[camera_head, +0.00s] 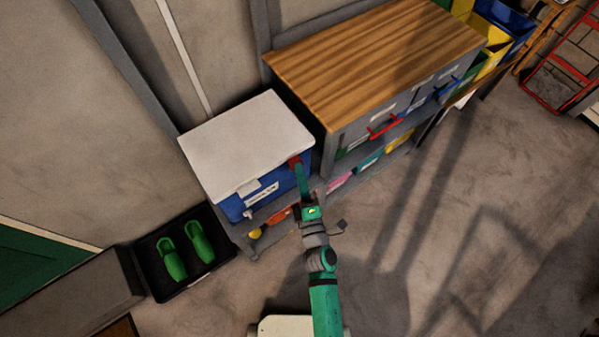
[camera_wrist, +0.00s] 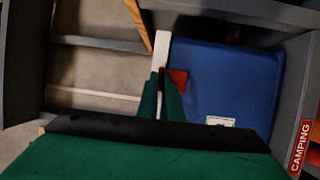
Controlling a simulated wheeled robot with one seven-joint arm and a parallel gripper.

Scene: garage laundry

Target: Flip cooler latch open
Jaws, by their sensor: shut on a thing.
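The cooler (camera_head: 250,140) has a white lid, which looks closed, and a blue body, and stands on a grey shelf. Its blue side fills the right of the wrist view (camera_wrist: 235,75), with the white lid edge (camera_wrist: 161,50) running beside it. The red latch (camera_head: 294,161) is at the cooler's right end. In the wrist view the red latch (camera_wrist: 178,77) shows at my fingertips. My gripper (camera_head: 299,169) reaches up to the latch and is shut on it. The green fingers (camera_wrist: 164,90) hide part of the latch, so its exact angle is unclear.
A wood-topped drawer cabinet (camera_head: 375,55) with red and blue handles stands close right of the cooler. A black tray (camera_head: 160,282) with green shoes lies at lower left. A grey shelf post with a CAMPING label (camera_wrist: 300,145) is near in the wrist view. Open floor lies right.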

